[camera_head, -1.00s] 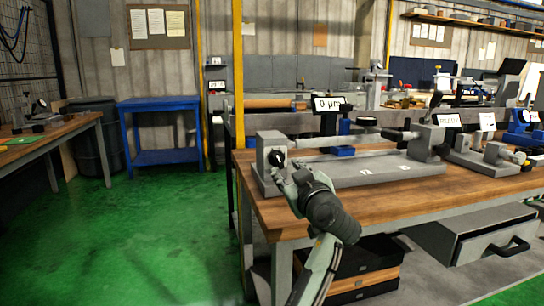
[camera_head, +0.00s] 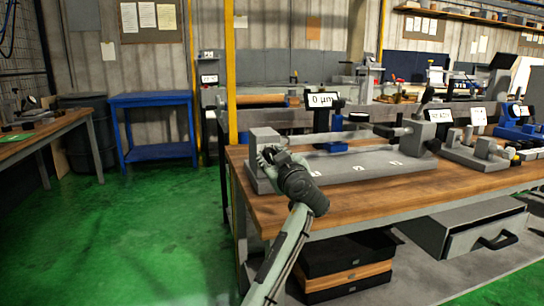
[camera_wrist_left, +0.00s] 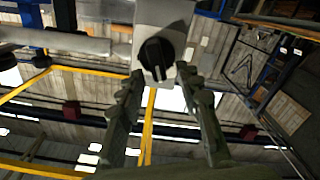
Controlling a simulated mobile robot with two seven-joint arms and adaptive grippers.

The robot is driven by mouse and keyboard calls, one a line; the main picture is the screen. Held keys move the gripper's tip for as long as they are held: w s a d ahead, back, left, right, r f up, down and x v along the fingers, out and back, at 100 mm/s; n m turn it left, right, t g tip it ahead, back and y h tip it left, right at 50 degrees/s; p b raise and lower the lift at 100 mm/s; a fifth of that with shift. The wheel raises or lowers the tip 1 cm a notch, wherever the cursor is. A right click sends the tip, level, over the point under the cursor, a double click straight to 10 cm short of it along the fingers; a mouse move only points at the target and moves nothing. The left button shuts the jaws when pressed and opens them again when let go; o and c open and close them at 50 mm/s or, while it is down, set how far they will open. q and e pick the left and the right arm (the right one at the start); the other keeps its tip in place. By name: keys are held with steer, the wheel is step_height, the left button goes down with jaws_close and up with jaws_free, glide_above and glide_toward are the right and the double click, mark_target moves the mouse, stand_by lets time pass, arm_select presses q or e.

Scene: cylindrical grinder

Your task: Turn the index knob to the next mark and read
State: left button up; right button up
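The index knob (camera_wrist_left: 157,57) is black and round, with a raised bar, on the grey end block (camera_wrist_left: 163,18) in the left wrist view. The bar points roughly up and down. My left gripper (camera_wrist_left: 160,74) is open, with its two fingers on either side just short of the knob and a gap to each side. In the head view my left gripper (camera_head: 270,156) is in front of the grey block (camera_head: 264,137) and hides the knob. A small display (camera_head: 323,100) behind the fixture reads 0 µm. My right gripper is not in view.
The grey fixture base (camera_head: 340,171) sits on a wooden bench (camera_head: 350,205) and carries small white number labels. A horizontal shaft (camera_head: 345,136) runs above it. More gauges and a second display (camera_head: 439,115) stand to the right. The green floor at left is clear.

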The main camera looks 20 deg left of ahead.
arm_select(q)
jaws_close()
steer(key=shift+d+m, duration=0.1)
steer(key=shift+m, duration=0.3)
steer(key=shift+w+d+f+m+p, duration=0.15)
steer(key=shift+m+p, duration=0.1)
steer(key=shift+m, duration=1.15)
steer(key=shift+w+d+r+m+p, duration=0.1)
steer(key=shift+d+m+p, duration=0.15)
steer(key=shift+m, duration=1.15)
steer(key=shift+w+d+f+m+p, duration=0.15)
steer(key=shift+m+p, duration=0.1)
steer(key=shift+m, duration=1.15)
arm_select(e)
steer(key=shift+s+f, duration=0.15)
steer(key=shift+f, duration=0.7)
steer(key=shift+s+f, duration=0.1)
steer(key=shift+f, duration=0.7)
arm_select(q)
steer(key=shift+r, duration=0.1)
jaws_free()
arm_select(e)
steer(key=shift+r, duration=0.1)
